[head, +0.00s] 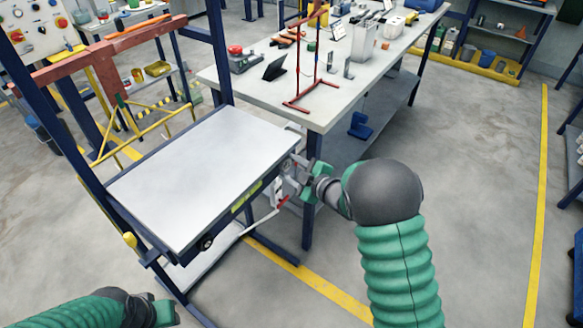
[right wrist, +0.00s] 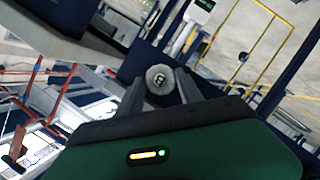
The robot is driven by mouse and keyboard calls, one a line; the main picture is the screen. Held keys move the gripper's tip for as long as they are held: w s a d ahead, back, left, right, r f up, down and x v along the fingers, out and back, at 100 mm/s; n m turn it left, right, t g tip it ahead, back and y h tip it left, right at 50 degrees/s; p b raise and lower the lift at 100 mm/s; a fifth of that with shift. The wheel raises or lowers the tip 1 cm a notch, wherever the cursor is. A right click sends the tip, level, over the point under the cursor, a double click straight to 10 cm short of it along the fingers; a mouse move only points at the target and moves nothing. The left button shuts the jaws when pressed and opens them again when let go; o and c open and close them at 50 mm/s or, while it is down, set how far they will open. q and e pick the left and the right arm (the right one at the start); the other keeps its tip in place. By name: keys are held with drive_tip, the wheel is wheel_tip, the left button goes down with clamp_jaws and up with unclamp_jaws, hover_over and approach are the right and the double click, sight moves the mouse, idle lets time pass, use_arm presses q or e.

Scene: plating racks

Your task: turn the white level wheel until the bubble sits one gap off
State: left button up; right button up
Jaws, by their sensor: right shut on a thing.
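The white level wheel (right wrist: 160,79) is a pale round knob between my right gripper's two fingers in the right wrist view. In the head view my right gripper (head: 287,178) is at the right front corner of the steel-topped platform (head: 200,160), shut on the wheel and covering most of it. The yellow-green bubble level (head: 246,197) is on the platform's front edge, left of that gripper. The bubble's place between the marks is too small to read. My left gripper (head: 163,313) is partly in view at the bottom left; its fingers do not show clearly.
The platform hangs in a dark blue frame (head: 217,50) with a red-brown crossbar (head: 115,40). A long workbench (head: 330,112) with a red stand (head: 305,75) is behind my right gripper. A white-and-red lever (head: 268,216) sticks out below the platform edge.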

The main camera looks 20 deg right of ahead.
drive_tip(key=shift+d+r+m+p, duration=0.1)
drive_tip(key=shift+m+p, duration=0.2)
drive_tip(key=shift+p, duration=0.55)
drive_tip(key=m+g+y+p, duration=0.1)
drive_tip(key=m+p, duration=0.1)
drive_tip(key=p, duration=0.3)
drive_tip(key=m+g+p, duration=0.1)
drive_tip(key=m+p, duration=0.1)
drive_tip(key=p, duration=0.3)
drive_tip(key=shift+d+r+g+y, duration=0.1)
drive_tip(key=shift+d+g+y, duration=0.1)
drive_tip(key=shift+g+y, duration=0.15)
drive_tip(key=shift+m+g+y+p, duration=0.25)
drive_tip(key=shift+m+y+p, duration=0.2)
drive_tip(key=shift+m+p, duration=0.35)
drive_tip(key=shift+f+m+p, duration=0.3)
drive_tip(key=shift+p, duration=0.25)
drive_tip(key=o, duration=1.1)
drive_tip(key=shift+c, duration=0.2)
drive_tip(key=shift+w+d, duration=0.1)
drive_tip(key=shift+w, duration=0.05)
drive_tip(key=shift+r, duration=0.1)
